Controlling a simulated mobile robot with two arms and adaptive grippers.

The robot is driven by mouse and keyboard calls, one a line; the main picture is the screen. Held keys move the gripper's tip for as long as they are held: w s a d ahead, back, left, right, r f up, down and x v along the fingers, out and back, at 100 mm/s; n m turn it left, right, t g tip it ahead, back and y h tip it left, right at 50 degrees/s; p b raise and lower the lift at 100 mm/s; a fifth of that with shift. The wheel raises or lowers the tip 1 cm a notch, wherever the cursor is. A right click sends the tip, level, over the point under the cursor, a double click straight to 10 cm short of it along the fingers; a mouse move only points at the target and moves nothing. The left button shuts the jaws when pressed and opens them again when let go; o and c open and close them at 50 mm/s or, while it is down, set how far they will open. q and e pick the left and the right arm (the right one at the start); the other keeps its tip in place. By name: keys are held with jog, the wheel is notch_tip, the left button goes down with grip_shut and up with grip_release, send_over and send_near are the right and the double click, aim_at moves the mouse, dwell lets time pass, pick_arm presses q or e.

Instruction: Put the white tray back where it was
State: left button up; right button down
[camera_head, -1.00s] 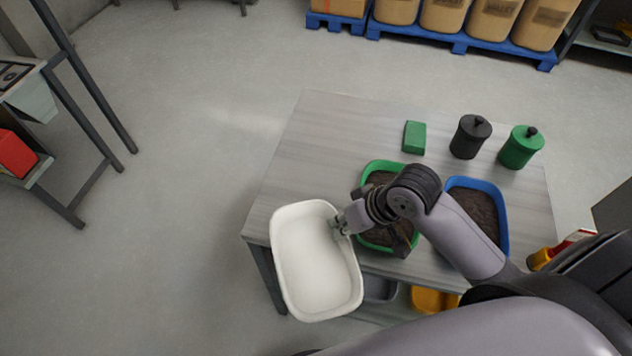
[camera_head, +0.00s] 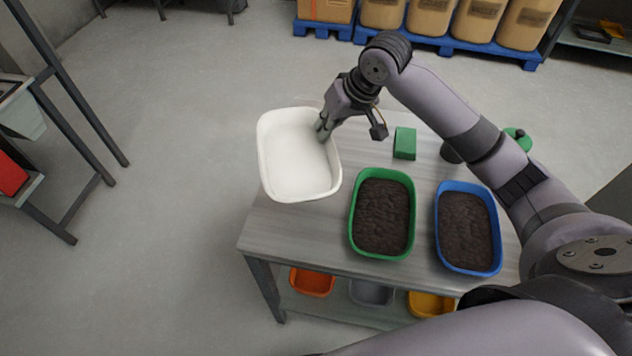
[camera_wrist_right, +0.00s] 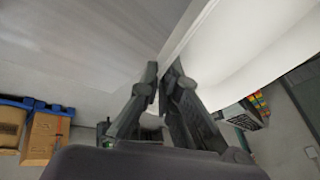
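The empty white tray (camera_head: 298,165) is over the far left corner of the table, partly past its left edge. It seems raised above the tabletop; the exact gap is hard to tell. My right gripper (camera_head: 323,130) is shut on the tray's right rim. In the right wrist view the fingers (camera_wrist_right: 167,75) pinch the rim of the white tray (camera_wrist_right: 240,50). My left gripper is not in view.
On the grey table (camera_head: 300,235) stand a green tray (camera_head: 352,225) and a blue tray (camera_head: 440,235), both with dark soil, and a green block (camera_head: 405,143). Orange (camera_head: 312,282), grey (camera_head: 372,293) and yellow (camera_head: 432,304) bins sit on the lower shelf.

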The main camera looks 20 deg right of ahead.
notch_tip(320, 180, down, 16)
jog(key=shift+f+p, duration=0.1)
jog(key=shift+p, duration=0.8)
jog(key=shift+f, duration=0.1)
jog(key=c, duration=2.2)
grip_release()
jog(key=shift+c, duration=0.2)
jog(key=o, duration=0.4)
jog(key=shift+o, duration=0.2)
jog(key=b+v, duration=0.1)
jog(key=v, duration=1.1)
